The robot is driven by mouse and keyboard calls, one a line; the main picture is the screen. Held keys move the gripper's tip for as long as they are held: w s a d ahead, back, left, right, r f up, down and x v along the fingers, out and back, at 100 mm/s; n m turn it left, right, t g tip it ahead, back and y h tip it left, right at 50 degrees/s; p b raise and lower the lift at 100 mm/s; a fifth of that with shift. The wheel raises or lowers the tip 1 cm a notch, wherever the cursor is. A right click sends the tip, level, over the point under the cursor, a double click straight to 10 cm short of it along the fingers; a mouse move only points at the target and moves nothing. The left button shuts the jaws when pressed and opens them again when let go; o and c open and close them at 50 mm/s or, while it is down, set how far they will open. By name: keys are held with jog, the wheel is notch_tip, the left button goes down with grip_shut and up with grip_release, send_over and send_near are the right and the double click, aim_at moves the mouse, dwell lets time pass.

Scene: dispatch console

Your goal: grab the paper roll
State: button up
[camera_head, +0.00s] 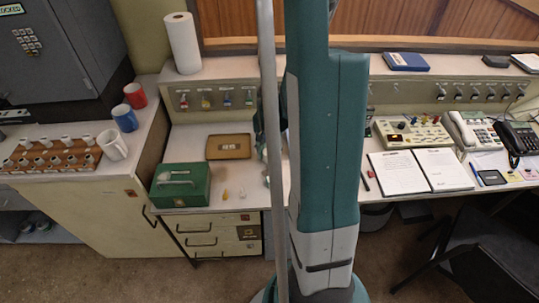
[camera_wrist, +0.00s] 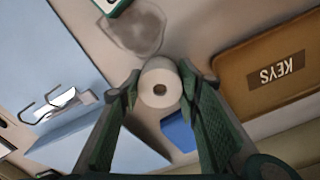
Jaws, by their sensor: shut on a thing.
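In the head view my own arm hides most of my gripper and the held roll. A different, tall white paper roll (camera_head: 183,43) stands upright on the back ledge at the upper left of the head view, apart from my gripper.
A brown key tray (camera_head: 229,137) lies left of my arm; it also shows in the wrist view (camera_wrist: 232,84). A green box (camera_head: 180,186) stands at the desk's front left. An open binder (camera_head: 403,171) and phones (camera_head: 472,130) lie to the right.

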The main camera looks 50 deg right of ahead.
aim_at(270, 151)
jog(key=shift+r, duration=0.15)
jog(key=shift+r+p, duration=1.15)
jog(key=shift+r, duration=3.7)
